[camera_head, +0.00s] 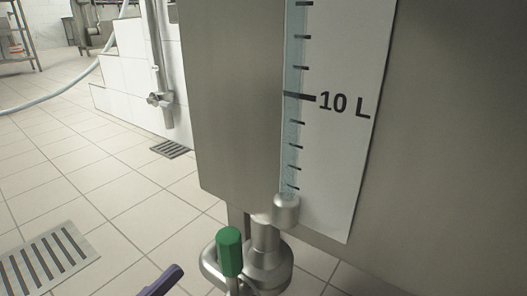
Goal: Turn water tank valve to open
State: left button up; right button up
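The water tank (235,100) is a large grey metal body filling the middle and right of the head view. Its valve is at the lower middle, with a green handle grip (229,252) standing roughly upright in front of a round metal fitting (268,262). The handle's lower end is cut off by the bottom edge. A dark purple tip (162,282), which looks like part of my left gripper, shows at the bottom edge, left of the green grip and apart from it. The rest of that gripper is out of frame. My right gripper is not visible.
A clear gauge tube (292,120) runs down the tank beside a white scale (340,120) marked 10 L. A floor drain grate (45,262) lies at lower left. A wall pipe with a tap (160,100) stands behind. The tiled floor left of the valve is clear.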

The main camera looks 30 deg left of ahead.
pick_arm(q)
jog(key=shift+v, duration=1.05)
